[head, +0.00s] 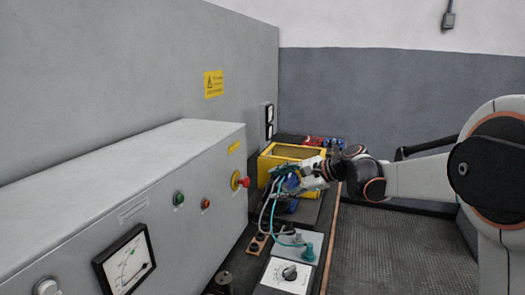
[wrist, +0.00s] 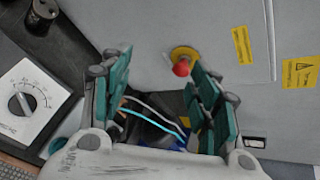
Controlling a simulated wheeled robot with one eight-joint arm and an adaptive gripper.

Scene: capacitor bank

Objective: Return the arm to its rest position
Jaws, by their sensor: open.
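My arm (head: 415,178) reaches in from the right in the head view, over the bench (head: 331,215). My gripper (head: 292,181) is at its end, above the bench, just in front of a yellow box. In the wrist view my gripper (wrist: 160,70) shows two fingers with teal pads, spread apart. Nothing is held between them. Cables (wrist: 152,113), white and teal, run behind the gap between the fingers. In the head view the cables (head: 272,215) loop down towards the bench next to the gripper; their far ends are hidden.
A grey cabinet (head: 120,190) with a red emergency button (head: 239,181) stands left of the gripper. The yellow box (head: 290,153) is behind it. A dial panel (head: 287,276) and a teal terminal (head: 308,252) are in front. The floor (head: 385,255) right of the bench is clear.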

